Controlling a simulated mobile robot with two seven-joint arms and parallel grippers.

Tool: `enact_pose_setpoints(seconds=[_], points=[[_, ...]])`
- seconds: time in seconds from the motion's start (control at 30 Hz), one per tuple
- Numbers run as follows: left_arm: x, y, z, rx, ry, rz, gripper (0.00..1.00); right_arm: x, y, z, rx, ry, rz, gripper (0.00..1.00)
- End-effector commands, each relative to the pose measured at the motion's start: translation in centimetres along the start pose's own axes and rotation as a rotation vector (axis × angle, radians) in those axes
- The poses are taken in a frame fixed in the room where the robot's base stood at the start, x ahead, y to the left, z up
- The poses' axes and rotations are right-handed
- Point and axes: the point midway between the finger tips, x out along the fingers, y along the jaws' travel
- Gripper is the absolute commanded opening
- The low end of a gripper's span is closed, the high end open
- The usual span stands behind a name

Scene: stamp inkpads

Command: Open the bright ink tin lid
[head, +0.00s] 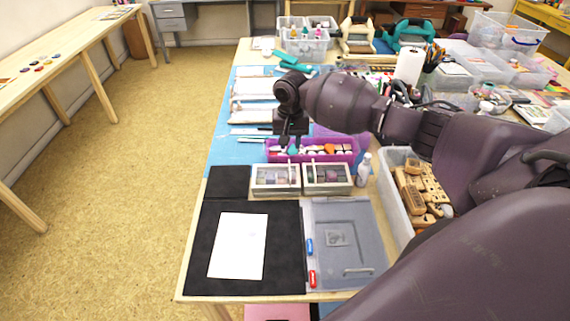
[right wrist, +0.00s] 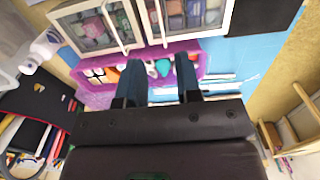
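Two ink tins with pale frames and clear lids stand side by side: the left tin (head: 276,178) and the right tin (head: 327,178). Both lids look shut, and each has a thin white bar handle. Coloured pads show through the windows; I cannot tell for sure which is the bright set. In the right wrist view the tins are at the top, one at the left (right wrist: 97,25) and one in the middle (right wrist: 187,17). My right gripper (head: 291,143) points down behind the left tin, over the purple tray, fingers apart and empty (right wrist: 159,80). My left gripper is out of view.
The purple tray (head: 350,156) of small items sits right behind the tins. A white bottle (head: 364,170) stands right of them, by a bin of wooden stamps (head: 391,180). In front lie a black mat (head: 285,270) with white paper (head: 238,246) and a grey clear-topped panel (head: 360,215).

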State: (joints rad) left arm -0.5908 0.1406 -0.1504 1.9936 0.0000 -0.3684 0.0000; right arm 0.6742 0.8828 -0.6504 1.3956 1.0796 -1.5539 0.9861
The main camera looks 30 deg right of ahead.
Motion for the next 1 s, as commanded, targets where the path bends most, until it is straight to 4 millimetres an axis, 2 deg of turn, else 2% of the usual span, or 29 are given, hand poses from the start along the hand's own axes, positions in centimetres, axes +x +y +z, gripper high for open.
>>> enact_pose_setpoints(seconds=[0.3, 0.6, 0.8, 1.0], points=[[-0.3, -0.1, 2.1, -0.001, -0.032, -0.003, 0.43, 4.8, 0.0, 0.1, -0.002, -0.003, 0.002, 0.32], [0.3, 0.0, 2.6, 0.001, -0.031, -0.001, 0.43, 9.2, 0.0, 0.1, -0.002, -0.002, 0.0, 0.32], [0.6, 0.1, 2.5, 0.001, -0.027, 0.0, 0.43, 10.5, 0.0, 0.1, -0.003, 0.0, 0.0, 0.32], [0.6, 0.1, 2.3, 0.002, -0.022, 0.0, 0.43, 10.6, -0.1, 0.1, -0.004, 0.001, -0.001, 0.32]])
